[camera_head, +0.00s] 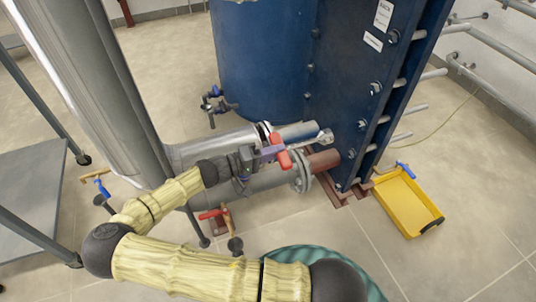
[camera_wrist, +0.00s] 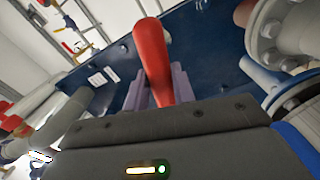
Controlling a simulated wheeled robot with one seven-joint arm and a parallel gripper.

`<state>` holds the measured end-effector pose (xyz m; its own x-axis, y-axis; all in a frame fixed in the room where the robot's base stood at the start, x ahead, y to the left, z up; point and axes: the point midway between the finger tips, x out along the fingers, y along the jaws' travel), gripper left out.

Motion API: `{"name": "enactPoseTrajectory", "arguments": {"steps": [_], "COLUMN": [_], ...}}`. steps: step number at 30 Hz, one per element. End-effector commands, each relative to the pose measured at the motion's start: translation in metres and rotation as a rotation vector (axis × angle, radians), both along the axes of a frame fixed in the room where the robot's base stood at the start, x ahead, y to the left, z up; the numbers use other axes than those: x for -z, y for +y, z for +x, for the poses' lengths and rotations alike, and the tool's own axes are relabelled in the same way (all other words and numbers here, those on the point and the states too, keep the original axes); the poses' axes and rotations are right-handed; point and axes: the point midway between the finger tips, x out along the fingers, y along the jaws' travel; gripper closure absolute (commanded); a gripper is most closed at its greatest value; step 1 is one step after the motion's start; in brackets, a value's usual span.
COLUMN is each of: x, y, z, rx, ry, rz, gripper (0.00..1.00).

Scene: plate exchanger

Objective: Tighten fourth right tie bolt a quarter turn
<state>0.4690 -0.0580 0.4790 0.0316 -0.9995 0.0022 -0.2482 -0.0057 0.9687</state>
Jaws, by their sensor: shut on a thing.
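My gripper (camera_head: 270,153) is shut on a red-handled tool. In the wrist view the red handle (camera_wrist: 152,60) rises between the fingers (camera_wrist: 183,86); the metal end is not visible there. The blue end plate (camera_head: 345,70) has a column of bolts along its right edge. Contact with any bolt is not visible.
Large grey pipes with a flange (camera_head: 301,171) run just below my gripper. The floor at lower right is clear.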

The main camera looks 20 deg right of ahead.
Motion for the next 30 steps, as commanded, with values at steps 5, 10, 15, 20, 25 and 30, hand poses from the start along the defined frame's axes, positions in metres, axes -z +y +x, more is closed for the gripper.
{"name": "enactPoseTrajectory", "arguments": {"steps": [5,10,15,20,25,30], "x": [0.001,0.001,0.001,0.0,-0.001,-0.001], "y": [-0.023,-0.043,-0.062,-0.074,-0.078,-0.078], "z": [0.0,0.001,0.001,0.003,0.003,0.003], "rx": [0.003,0.003,0.002,-0.002,-0.004,-0.003], "ry": [0.0,-0.001,0.0,-0.001,-0.001,-0.001], "rz": [-0.003,-0.002,-0.003,-0.003,-0.002,-0.002], "gripper": [1.0,1.0,1.0,1.0,1.0,1.0]}}
